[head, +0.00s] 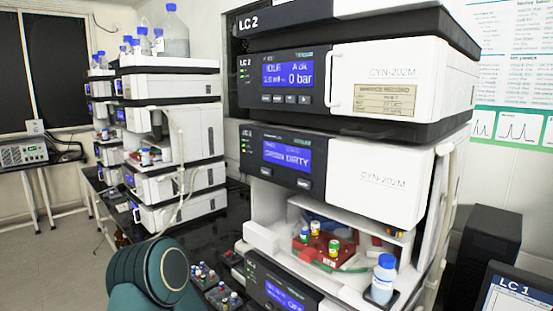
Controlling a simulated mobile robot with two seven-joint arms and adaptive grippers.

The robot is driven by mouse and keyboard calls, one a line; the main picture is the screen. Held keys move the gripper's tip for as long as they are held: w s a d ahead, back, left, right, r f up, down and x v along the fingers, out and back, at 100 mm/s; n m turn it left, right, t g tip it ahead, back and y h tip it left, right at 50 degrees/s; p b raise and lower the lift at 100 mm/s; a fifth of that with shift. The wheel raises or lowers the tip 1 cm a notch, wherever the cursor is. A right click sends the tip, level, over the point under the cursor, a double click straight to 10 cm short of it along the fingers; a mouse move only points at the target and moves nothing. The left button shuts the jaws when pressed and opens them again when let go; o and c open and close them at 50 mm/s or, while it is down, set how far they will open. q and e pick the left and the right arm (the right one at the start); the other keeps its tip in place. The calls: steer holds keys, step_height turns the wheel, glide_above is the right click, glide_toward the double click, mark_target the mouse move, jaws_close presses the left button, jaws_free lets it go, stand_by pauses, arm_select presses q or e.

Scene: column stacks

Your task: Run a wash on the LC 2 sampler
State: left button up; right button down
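The LC 2 stack fills the middle and right of the head view, with an "LC 2" label on its top module (290,18). The sampler (375,180) is the white-fronted module in the stack's middle. Its blue display (287,154) has small text, the lower line ending in "DIRTY". Two buttons (285,178) sit below the display. Under it is an open bay with a red tray (320,255) of several capped vials. A blue-capped bottle (383,280) stands at the bay's right. Neither gripper is in view; a green link of my arm shows at the bottom left.
Above the sampler, a pump module (290,77) reads 0 bar. Below it is another module with a blue display (285,295). Loose vials (220,290) stand on the dark bench at the left. Another stack (165,130) is behind. A screen marked "LC 1" (515,295) is bottom right.

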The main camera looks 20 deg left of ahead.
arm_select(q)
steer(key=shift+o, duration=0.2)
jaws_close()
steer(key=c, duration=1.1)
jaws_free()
